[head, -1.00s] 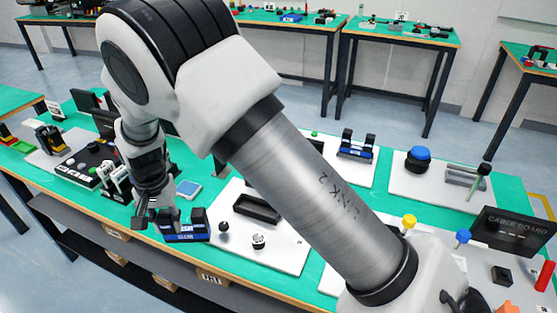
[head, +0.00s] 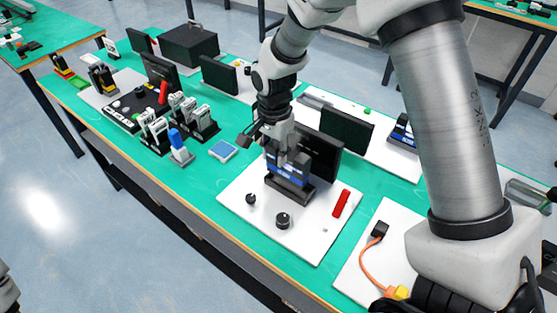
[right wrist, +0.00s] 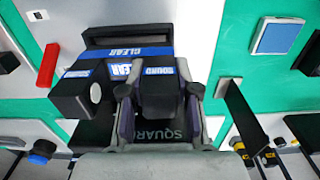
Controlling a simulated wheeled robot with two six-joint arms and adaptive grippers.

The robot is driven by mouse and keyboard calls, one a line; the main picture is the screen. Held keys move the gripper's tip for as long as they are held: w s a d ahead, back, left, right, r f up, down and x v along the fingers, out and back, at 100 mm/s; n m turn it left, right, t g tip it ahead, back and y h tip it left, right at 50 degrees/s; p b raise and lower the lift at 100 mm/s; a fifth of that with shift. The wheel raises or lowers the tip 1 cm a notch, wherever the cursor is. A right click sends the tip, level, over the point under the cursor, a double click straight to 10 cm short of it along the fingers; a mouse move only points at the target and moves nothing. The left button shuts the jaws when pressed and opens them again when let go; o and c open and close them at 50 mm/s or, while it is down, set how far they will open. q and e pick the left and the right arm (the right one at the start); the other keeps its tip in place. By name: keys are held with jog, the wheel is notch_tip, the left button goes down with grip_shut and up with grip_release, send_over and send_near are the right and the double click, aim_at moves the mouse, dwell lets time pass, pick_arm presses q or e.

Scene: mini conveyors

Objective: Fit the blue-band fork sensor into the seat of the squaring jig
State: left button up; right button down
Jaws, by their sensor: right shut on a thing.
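The blue-band fork sensor (head: 287,172) is black with upright posts and a blue labelled band. My right gripper (head: 284,148) is shut on one of its posts. In the right wrist view, the right gripper (right wrist: 160,105) has a finger on each side of that post, and the sensor (right wrist: 75,88) extends to the left. The squaring jig's black tray-like seat (head: 290,194) is on a white board, directly below the sensor in the head view. In the right wrist view, the seat's hollow (right wrist: 130,35) shows beyond the sensor. I cannot tell whether they touch. My left gripper is not in view.
A dark upright panel (head: 318,152) stands close behind the jig. Black knobs (head: 283,220) and a red bar (head: 341,204) are on the white board. A blue-topped pad (head: 223,150) lies to the left. A board with an orange cable (head: 368,262) is at the right front.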

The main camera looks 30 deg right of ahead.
jog(key=shift+s+d+f, duration=0.1)
jog(key=shift+s+d, duration=0.2)
notch_tip(320, 180, down, 4)
jog(key=shift+w+r, duration=0.15)
jog(key=shift+r, duration=0.1)
jog(key=c, duration=0.8)
grip_release()
jog(key=shift+f, duration=0.15)
jog(key=shift+c, duration=0.2)
notch_tip(320, 180, up, 12)
jog(key=shift+r, duration=0.25)
